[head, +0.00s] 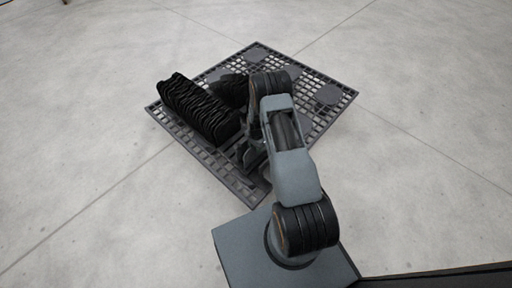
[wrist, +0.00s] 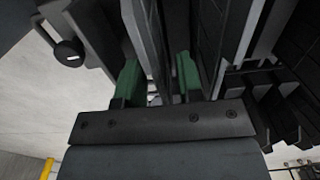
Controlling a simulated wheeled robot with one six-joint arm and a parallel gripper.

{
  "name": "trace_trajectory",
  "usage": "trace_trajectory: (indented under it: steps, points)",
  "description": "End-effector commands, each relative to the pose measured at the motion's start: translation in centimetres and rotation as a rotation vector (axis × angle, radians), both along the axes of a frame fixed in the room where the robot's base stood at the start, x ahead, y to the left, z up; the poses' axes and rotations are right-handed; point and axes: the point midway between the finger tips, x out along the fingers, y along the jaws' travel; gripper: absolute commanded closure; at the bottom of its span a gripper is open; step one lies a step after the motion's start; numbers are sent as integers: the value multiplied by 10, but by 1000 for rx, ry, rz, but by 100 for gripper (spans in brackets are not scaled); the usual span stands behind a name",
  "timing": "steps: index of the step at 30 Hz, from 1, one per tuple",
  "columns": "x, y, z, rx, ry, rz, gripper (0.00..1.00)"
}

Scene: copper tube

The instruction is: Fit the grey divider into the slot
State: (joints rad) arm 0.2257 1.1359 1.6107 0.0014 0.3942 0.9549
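My gripper (wrist: 158,80) shows in the wrist view with two green-padded fingers set apart. A thin grey plate, which looks like the grey divider (wrist: 148,35), runs from the top edge down between the fingers. I cannot tell whether both pads press on it. Dark upright panels (wrist: 207,40) stand close beside the right finger. In the head view my gripper reaches down by a black ribbed rack (head: 198,108), at its right end. The arm hides most of the fingers there. The slot cannot be made out in either view.
The rack stands on a dark grid platform (head: 222,172) on a pale concrete floor. Another black ribbed part (head: 232,90) sits behind the rack. A yellow post (wrist: 47,168) shows in the wrist view.

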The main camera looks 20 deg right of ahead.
Motion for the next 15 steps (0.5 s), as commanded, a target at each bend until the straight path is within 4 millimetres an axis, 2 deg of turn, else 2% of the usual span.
trace_trajectory:
  steps: [1,6,15]
  points:
    - [0,0,14,-1,-1,0,66]
    - [0,0,49,0,0,0,66]
    - [0,0,94,0,0,0,66]
